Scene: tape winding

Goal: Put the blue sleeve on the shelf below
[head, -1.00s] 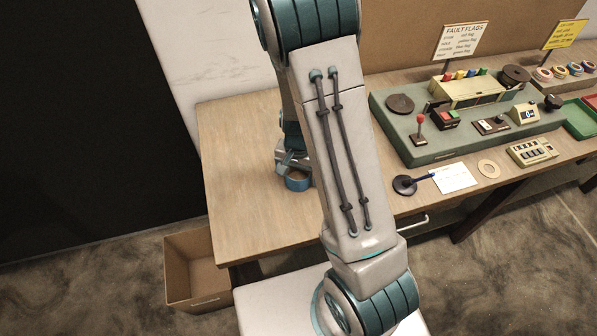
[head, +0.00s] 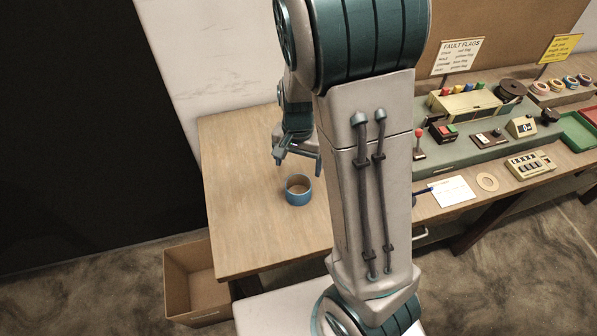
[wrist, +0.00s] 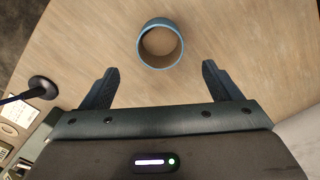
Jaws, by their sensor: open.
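The blue sleeve (head: 298,199) is a short, wide ring standing on the wooden table, left of my forearm in the head view. Its opening faces up. In the wrist view the sleeve (wrist: 160,22) lies beyond my fingertips, near the middle. My gripper (head: 298,158) is open and empty, raised behind the sleeve and apart from it. In the wrist view the two fingers (wrist: 158,70) are spread wide, with bare table between them. I cannot make out a shelf below the table; my arm and the tabletop hide much of that area.
A cardboard box (head: 222,263) stands on the floor by the table's left front corner. The tabletop (head: 235,190) is clear around the sleeve. A green console (head: 455,150), a white card (head: 455,191) and a beige ring (head: 488,182) are on the right.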

